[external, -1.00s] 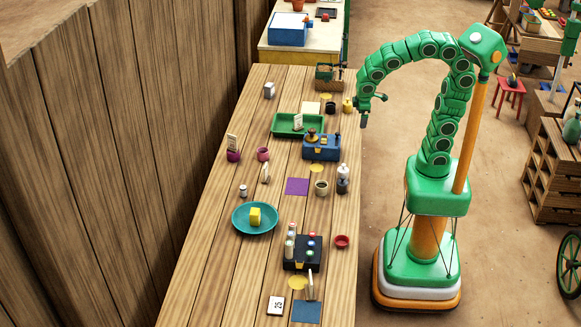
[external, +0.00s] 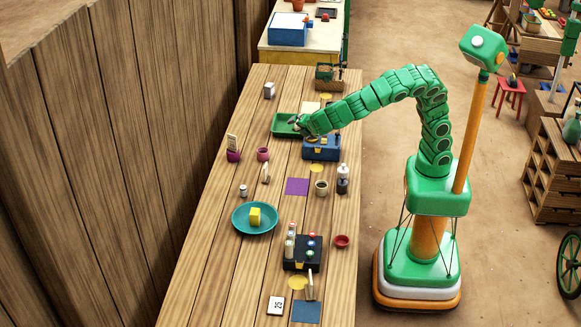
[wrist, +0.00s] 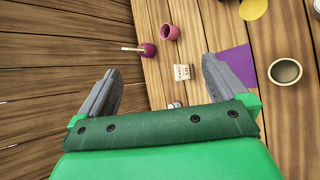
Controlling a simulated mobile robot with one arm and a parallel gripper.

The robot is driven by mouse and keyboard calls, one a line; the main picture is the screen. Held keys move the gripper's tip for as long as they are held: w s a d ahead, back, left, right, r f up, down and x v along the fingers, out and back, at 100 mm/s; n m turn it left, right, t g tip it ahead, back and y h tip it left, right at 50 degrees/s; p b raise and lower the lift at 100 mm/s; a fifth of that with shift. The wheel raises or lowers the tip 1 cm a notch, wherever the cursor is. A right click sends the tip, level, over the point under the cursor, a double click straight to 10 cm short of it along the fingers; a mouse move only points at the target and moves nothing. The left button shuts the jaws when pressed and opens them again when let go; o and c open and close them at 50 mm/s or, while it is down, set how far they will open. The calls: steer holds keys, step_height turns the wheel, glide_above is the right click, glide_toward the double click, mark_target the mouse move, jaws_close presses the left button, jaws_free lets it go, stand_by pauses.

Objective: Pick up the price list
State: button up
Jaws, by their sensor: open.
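A tall pale card with marks (external: 232,142), which looks like the price list, stands upright in a small purple pot (external: 233,156) on the left of the table. In the wrist view the card is seen almost edge-on (wrist: 132,49), leaning out from the purple pot (wrist: 149,50). My gripper (external: 293,121) is over the green tray (external: 281,132), up and to the right of the card. In the wrist view my gripper (wrist: 161,68) has its fingers wide apart with nothing between them touching; the pot lies beyond the fingertips.
A pink cup (external: 263,154) stands just right of the purple pot. A small price card (external: 266,173), a purple mat (external: 298,186) and a teal bowl (external: 255,229) are nearer. A blue box (external: 322,153) is below my arm. A plank wall (external: 130,120) rises to the left.

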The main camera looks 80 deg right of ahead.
steer(key=w+a+f+n+t, duration=0.1)
steer(key=w+a+n, duration=0.1)
steer(key=a, duration=0.4)
steer(key=w+a+f+n+t+y, duration=0.1)
steer(key=a+f+n+t, duration=0.15)
steer(key=a, duration=0.35)
steer(key=w+a+f+n+t, duration=0.1)
steer(key=w+a+n, duration=0.15)
steer(key=a, duration=0.35)
steer(key=n+t+y, duration=0.3)
steer(key=n+y, duration=0.7)
steer(key=n, duration=0.5)
glide_above(306, 291)
steer(key=s, duration=0.6)
step_height(306, 291, down, 16)
steer(key=shift+n+g, duration=0.25)
steer(key=shift+n, duration=0.55)
steer(key=f, duration=0.4)
steer(key=s+f, duration=0.1)
steer(key=f, duration=0.1)
steer(key=shift+s+d, duration=0.1)
steer(key=shift+d, duration=0.3)
steer(key=shift+f, duration=0.35)
steer(key=shift+r+x, duration=0.15)
steer(key=shift+x, duration=1.75)
steer(key=shift+r+x, duration=0.15)
steer(key=shift+x, duration=1.8)
steer(key=shift+d, duration=0.25)
steer(key=shift+r, duration=0.1)
steer(key=c, duration=0.9)
